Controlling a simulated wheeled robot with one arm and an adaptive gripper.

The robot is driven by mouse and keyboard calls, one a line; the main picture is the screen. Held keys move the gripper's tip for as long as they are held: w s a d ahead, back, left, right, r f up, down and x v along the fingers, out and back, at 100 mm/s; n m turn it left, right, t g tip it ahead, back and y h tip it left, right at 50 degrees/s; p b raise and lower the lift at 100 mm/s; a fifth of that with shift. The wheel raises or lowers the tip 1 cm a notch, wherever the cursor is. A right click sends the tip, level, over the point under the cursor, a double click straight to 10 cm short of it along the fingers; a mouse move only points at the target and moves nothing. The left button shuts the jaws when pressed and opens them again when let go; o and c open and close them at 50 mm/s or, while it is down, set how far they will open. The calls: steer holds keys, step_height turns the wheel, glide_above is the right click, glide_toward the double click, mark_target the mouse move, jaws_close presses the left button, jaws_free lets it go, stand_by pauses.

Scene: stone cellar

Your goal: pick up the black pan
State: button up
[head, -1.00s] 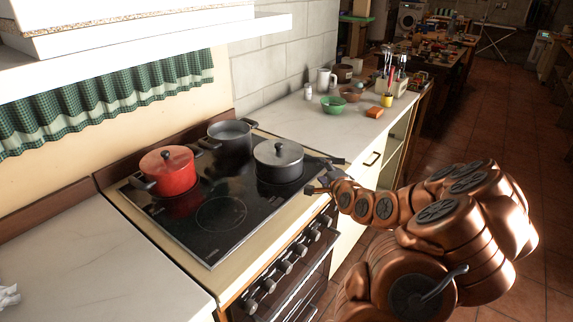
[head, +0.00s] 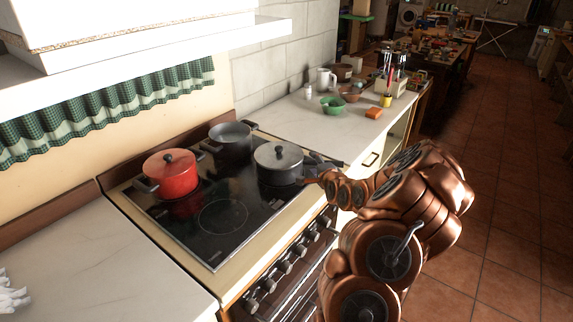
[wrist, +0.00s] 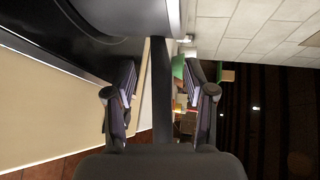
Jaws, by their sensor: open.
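The black pan (head: 278,172) stands on the front right of the stove with a grey lid on it. Its dark handle points right, towards my gripper (head: 312,172), which is beside the pan and partly covers the handle. In the wrist view, my gripper (wrist: 162,95) is open, with one finger on each side of the long dark handle (wrist: 161,85). The pan's body shows at the top of the wrist view (wrist: 110,14). Both fingers look apart from the handle; their exact depth along it is hard to tell.
A red lidded pot (head: 171,178) and a dark grey open pot (head: 231,138) share the black stove top (head: 240,220). A counter (head: 345,120) to the right holds bowls, a jug and utensils. The left counter (head: 90,260) is mostly clear.

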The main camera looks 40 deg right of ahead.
steer(key=shift+c, duration=0.3)
jaws_close()
stand_by(0.4)
